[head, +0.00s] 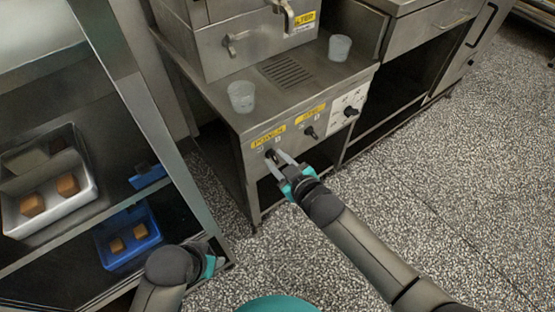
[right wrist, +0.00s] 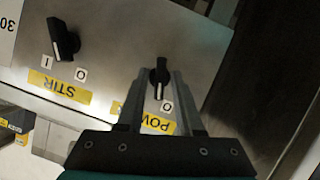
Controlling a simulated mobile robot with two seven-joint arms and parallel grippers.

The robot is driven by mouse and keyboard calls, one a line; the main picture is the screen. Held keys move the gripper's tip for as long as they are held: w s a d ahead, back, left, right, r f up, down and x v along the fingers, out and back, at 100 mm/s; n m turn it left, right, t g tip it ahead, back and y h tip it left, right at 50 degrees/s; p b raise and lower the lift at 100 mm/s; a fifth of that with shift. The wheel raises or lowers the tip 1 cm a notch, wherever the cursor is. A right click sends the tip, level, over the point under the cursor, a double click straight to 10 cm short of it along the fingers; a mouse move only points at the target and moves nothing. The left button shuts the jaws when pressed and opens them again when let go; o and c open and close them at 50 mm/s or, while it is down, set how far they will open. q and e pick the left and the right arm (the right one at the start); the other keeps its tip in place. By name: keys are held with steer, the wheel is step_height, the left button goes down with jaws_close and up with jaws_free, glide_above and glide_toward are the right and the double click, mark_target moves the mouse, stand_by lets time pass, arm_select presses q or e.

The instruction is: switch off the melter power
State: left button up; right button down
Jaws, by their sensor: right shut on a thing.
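The melter (head: 250,45) is a steel unit on a cabinet whose front panel carries knobs. The black power knob (right wrist: 160,75) sits above the upside-down yellow POWER label (right wrist: 158,123) in the right wrist view; the label also shows in the head view (head: 268,137). The knob's white mark points down in the wrist picture, near the O; the other mark is hidden by a finger. My right gripper (head: 277,157) is at the panel, its fingers shut on the power knob from both sides. My left gripper (head: 208,264) is low by the shelf; its fingers cannot be made out.
The STIR knob (right wrist: 64,40) and a white dial panel (head: 348,108) are beside the power knob. Two clear cups (head: 241,97) (head: 339,47) stand on the cabinet top. A shelf at left holds a metal tray (head: 88,190) and a blue tray (head: 155,238) with brown blocks.

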steer(key=shift+a, duration=0.1)
steer(key=shift+s+n, duration=0.1)
steer(key=shift+n, duration=0.2)
steer(key=shift+n+t, duration=0.3)
steer(key=shift+t, duration=0.1)
steer(key=shift+h, duration=0.3)
steer(key=shift+n, duration=0.3)
steer(key=c, duration=0.9)
jaws_free()
